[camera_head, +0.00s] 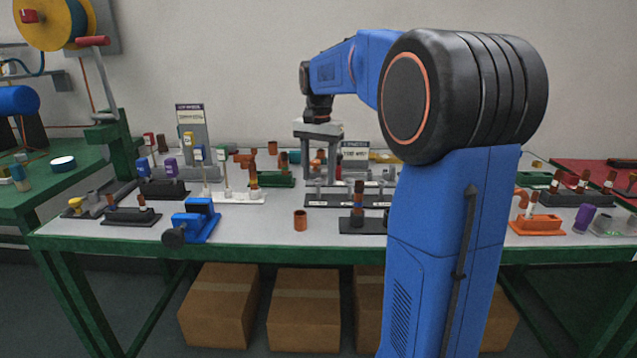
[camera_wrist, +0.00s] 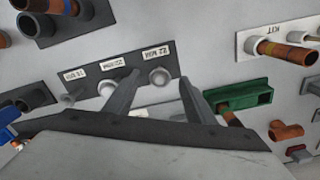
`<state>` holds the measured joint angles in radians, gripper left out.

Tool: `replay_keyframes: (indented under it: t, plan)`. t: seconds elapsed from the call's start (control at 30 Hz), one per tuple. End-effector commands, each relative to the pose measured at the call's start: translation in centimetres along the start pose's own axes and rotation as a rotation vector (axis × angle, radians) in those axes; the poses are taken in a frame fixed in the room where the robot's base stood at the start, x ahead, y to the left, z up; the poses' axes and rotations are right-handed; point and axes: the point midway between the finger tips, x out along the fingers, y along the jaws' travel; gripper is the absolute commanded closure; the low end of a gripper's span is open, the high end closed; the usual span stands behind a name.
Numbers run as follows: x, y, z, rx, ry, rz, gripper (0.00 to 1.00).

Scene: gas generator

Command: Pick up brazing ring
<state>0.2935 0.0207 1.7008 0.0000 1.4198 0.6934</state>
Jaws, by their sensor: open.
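I cannot single out a brazing ring for certain. A dark rack with white size labels (camera_wrist: 88,73) lies below my gripper in the wrist view. It carries several short pale round posts or rings, one of them a grey one (camera_wrist: 159,76) showing between the fingertips. What looks like the same rack (camera_head: 345,202) stands mid-table in the head view. My gripper (camera_wrist: 158,79) is open with nothing between its fingers. In the head view my gripper (camera_head: 319,172) points down over the middle of the table, behind that rack. Any thin ring on the posts is too small to make out.
A green block (camera_wrist: 238,95) and copper fittings (camera_wrist: 286,130) are close by in the wrist view. A loose copper piece (camera_head: 300,220) and a blue vise (camera_head: 195,222) stand near the table's front. Several racks crowd the back. My arm hides the table's right-middle part.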

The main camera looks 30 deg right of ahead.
Motion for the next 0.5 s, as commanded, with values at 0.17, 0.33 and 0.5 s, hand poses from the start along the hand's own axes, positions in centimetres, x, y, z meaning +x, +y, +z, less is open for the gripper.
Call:
replay_keyframes:
  t: [0.17, 0.33, 0.5]
  plan:
    - [0.23, 0.00, 0.00, 0.000, 0.000, 0.000, 0.50]
    - [0.32, 0.00, 0.00, 0.000, 0.000, 0.000, 0.50]
    - [0.31, 0.00, 0.00, 0.000, 0.000, 0.000, 0.50]
